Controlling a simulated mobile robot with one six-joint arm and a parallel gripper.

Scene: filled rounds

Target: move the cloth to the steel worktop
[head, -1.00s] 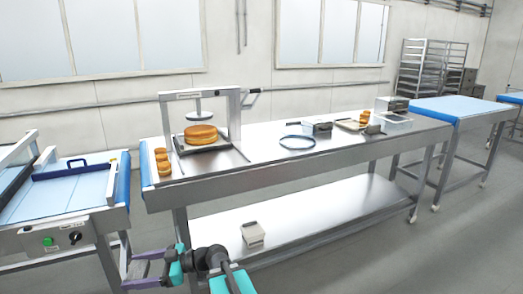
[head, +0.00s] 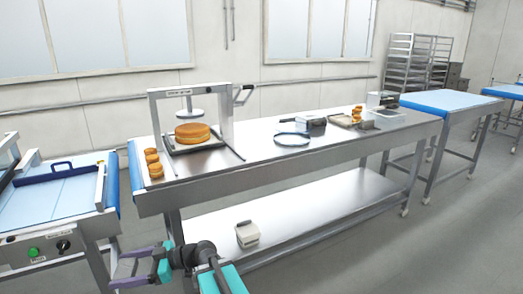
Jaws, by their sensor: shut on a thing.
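My gripper (head: 116,270) is at the lower left of the head view, its purple fingers pointing left. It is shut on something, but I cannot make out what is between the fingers. I cannot pick out a cloth anywhere in view. The steel worktop (head: 250,162) is the long table across the middle, above and to the right of my gripper. My gripper is apart from it, in front of its left end.
The worktop holds a press (head: 226,120) over a large round (head: 193,133), small rounds (head: 153,165), a blue ring (head: 292,139) and trays. A conveyor (head: 62,188) stands left. A pale box (head: 247,234) sits on the lower shelf. Floor is clear at right.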

